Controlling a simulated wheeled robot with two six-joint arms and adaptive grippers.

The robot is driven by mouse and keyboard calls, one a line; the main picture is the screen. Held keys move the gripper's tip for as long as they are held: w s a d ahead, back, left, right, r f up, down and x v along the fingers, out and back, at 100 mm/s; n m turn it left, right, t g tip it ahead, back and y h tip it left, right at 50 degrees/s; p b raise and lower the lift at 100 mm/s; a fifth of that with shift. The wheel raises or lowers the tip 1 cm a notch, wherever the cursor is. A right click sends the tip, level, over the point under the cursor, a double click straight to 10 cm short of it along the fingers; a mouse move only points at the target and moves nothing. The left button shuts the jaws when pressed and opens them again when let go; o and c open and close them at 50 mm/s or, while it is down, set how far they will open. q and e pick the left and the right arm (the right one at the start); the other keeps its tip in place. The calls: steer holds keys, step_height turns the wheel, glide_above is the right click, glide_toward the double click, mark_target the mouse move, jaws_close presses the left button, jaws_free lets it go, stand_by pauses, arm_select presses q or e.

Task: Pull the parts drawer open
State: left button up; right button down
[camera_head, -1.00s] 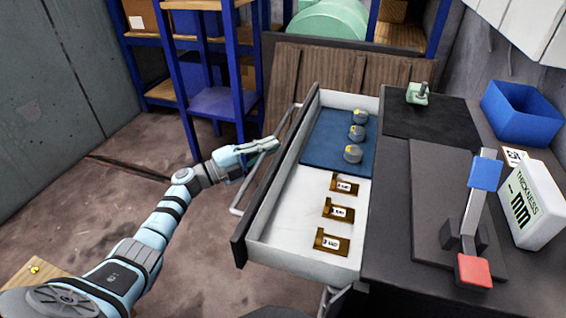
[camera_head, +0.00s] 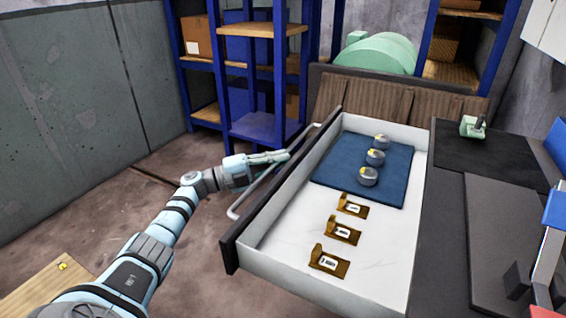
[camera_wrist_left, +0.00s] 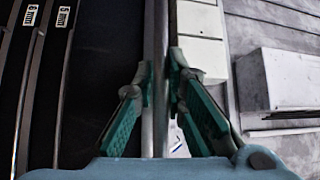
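The parts drawer (camera_head: 330,283) stands well out from the dark workbench on the right, its inside showing. Its long grey bar handle (camera_head: 255,188) runs along the outer left side of the drawer front. My left gripper (camera_head: 278,156) reaches it from the left, and its fingers lie across the bar. In the left wrist view, the handle bar (camera_wrist_left: 156,40) runs between the green-padded fingers of my left gripper (camera_wrist_left: 160,72), whose tips close in on both sides of it. My right gripper is not in view.
Inside the drawer lie a blue mat (camera_head: 335,176) with three small grey knobs (camera_head: 375,157) and three brown labelled brackets (camera_head: 342,231). A blue shelf rack (camera_head: 225,80) stands behind.

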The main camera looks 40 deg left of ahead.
arm_select(q)
steer(key=o, duration=0.4)
steer(key=shift+c, duration=0.2)
steer(key=v, duration=1.2)
